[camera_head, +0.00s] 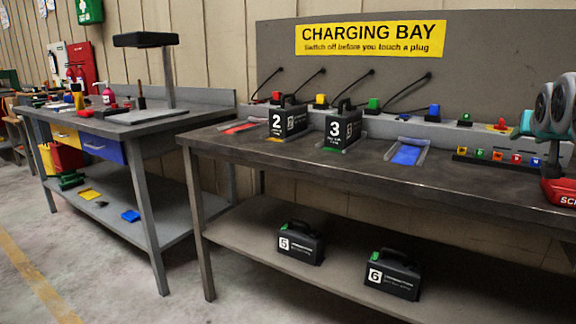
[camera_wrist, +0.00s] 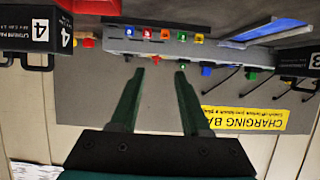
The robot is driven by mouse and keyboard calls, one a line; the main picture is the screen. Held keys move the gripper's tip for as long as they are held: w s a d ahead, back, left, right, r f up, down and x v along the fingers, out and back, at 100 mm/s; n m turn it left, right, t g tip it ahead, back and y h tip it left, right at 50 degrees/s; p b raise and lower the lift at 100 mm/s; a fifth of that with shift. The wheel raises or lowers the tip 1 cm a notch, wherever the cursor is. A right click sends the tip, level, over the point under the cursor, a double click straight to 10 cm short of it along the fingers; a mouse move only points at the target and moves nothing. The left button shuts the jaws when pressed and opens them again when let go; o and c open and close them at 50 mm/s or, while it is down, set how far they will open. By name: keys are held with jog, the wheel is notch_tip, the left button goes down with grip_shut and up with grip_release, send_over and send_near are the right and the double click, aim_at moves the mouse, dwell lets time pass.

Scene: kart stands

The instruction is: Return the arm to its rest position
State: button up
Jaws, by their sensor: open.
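My gripper (camera_head: 554,105) may be the teal and grey part at the right edge of the head view, but I cannot be sure. In the wrist view my gripper (camera_wrist: 160,71) shows two dark green fingers, apart, with nothing between them. The wrist view is upside down. Beyond the fingers are the grey charging rail (camera_wrist: 165,48) and the yellow charging sign (camera_wrist: 255,119). The fingers appear clear of both. The rest of my arm is not clearly seen.
On the charging bench (camera_head: 340,155) stand battery 2 (camera_head: 288,121) and battery 3 (camera_head: 341,129). Battery 4 (camera_wrist: 38,38) shows in the wrist view. Battery 5 (camera_head: 300,245) and battery 6 (camera_head: 391,276) are on the lower shelf. A red tray (camera_head: 560,192) is at the right edge.

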jog(key=s+a+f+n+g+y, duration=0.2)
jog(key=s+a+f, duration=0.2)
jog(key=a+f, duration=0.6)
jog(key=s+a+f+n+g+y, duration=0.1)
jog(key=s+a+f+g+y, duration=0.2)
jog(key=a+f, duration=0.7)
jog(key=s+a+f+n+g, duration=0.1)
jog(key=s+a+f, duration=0.3)
jog(key=s, duration=0.5)
jog(key=s+a+f+n+g+y, duration=0.1)
jog(key=s+a+f+g, duration=0.3)
jog(key=s+f, duration=0.3)
jog(key=s+a+f+n+g, duration=0.1)
jog(key=s+a+f+g, duration=0.2)
jog(key=s, duration=1)
jog(key=a+f, duration=0.2)
jog(key=a, duration=0.1)
jog(key=shift+s+a+f+y, duration=0.15)
jog(key=shift+f+y, duration=0.1)
jog(key=shift+y, duration=0.05)
